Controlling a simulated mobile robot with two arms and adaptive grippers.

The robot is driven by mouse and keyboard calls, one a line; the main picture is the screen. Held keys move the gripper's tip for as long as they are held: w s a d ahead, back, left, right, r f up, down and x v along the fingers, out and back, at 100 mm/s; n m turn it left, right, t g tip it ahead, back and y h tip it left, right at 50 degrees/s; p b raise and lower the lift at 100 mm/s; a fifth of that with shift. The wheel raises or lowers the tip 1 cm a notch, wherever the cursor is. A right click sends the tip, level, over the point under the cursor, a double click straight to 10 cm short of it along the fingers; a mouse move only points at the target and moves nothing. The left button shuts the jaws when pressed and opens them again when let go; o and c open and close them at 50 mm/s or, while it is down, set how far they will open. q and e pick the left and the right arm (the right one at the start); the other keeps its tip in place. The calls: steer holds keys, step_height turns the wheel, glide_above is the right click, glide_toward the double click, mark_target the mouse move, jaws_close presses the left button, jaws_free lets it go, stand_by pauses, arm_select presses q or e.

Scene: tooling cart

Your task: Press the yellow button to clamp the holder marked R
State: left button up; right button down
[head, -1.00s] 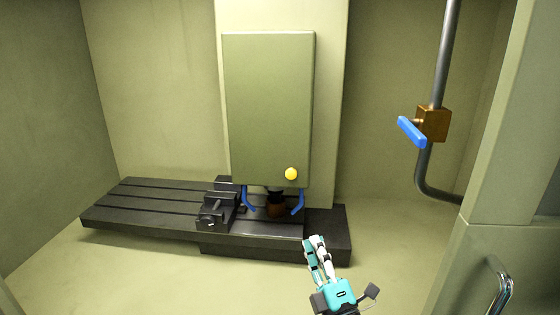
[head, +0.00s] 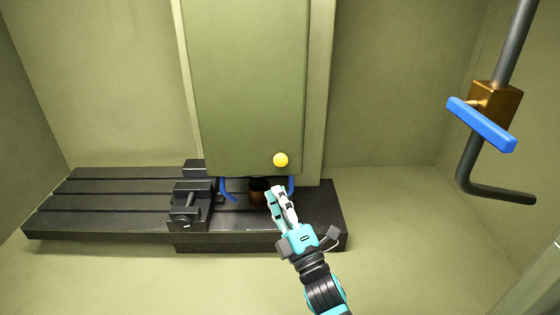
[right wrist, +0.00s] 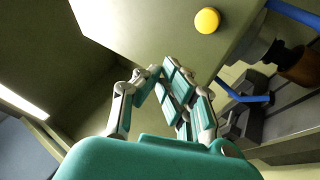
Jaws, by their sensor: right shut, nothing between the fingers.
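The yellow button (head: 280,160) is on the lower right of the front of the green spindle housing (head: 255,90). It also shows in the right wrist view (right wrist: 207,20), above the fingers. My right gripper (head: 277,192) is shut and empty, just below the button in the head view and apart from it. In the right wrist view its fingertips (right wrist: 165,72) are close together. The brown holder (head: 259,191) is under the housing, partly hidden by my gripper. No R mark can be read on it. My left gripper is not in view.
A black slotted machine table (head: 100,200) with a vise (head: 190,205) lies below the housing. Blue hoses (head: 228,190) hang beside the holder. A pipe with a blue valve lever (head: 482,125) is at the right. The space between lever and housing is open.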

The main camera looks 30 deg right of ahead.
mark_target(281, 161)
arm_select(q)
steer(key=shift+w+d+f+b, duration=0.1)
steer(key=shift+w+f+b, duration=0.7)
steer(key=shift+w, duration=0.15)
arm_select(e)
steer(key=w+d, duration=0.3)
steer(key=w, duration=0.5)
steer(key=shift+d, duration=0.4)
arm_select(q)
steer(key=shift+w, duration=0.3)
arm_select(e)
steer(key=shift+w, duration=0.1)
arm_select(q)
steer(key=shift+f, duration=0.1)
arm_select(e)
steer(key=shift+w+d, duration=0.2)
steer(key=shift+w, duration=0.1)
